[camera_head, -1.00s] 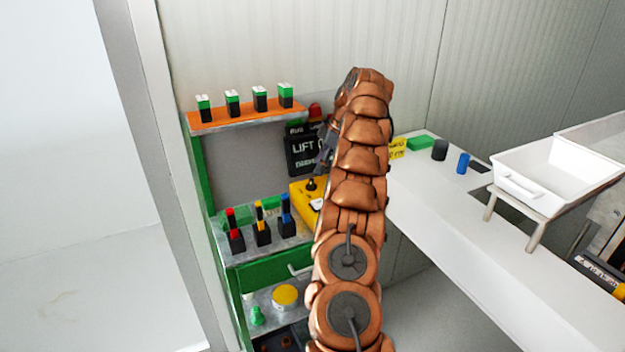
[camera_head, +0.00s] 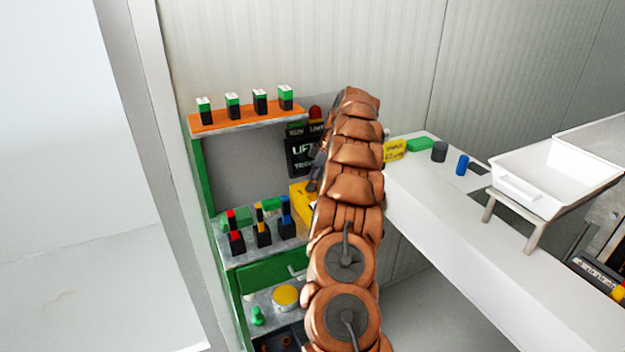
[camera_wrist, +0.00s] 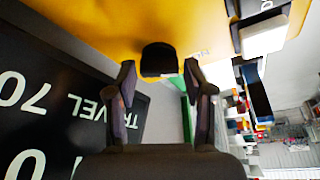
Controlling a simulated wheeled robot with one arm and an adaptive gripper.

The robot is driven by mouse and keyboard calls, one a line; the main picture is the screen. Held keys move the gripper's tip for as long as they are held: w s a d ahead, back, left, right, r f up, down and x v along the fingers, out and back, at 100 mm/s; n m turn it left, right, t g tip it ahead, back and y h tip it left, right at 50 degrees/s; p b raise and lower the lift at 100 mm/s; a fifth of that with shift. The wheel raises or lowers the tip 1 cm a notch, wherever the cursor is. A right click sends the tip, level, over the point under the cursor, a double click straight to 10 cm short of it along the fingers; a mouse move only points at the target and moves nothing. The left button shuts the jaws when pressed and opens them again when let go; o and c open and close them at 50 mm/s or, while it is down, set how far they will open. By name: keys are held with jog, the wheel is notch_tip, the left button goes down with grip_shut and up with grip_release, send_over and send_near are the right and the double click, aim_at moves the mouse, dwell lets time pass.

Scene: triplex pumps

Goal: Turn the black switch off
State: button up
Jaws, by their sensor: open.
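The black switch (camera_wrist: 159,60) shows in the wrist view on a yellow box (camera_wrist: 95,25). It lies just beyond and between the fingertips of my gripper (camera_wrist: 157,78), which is open with nothing between its fingers. I cannot tell whether the fingers touch the switch. In the head view the yellow box (camera_head: 300,193) is mostly hidden behind my arm, and the switch is hidden there. My gripper (camera_head: 316,172) shows only in part beside my arm, close to the box.
A dark display panel (camera_head: 301,155) stands behind the box. Red, yellow and blue-topped levers (camera_head: 262,228) are to the left on the shelf. An orange shelf (camera_head: 245,116) with several green-and-black switches is above. A white table (camera_head: 430,195) with a white tray (camera_head: 557,172) is to the right.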

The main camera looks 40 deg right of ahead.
jog(key=shift+c, duration=0.3)
jog(key=c, duration=0.8)
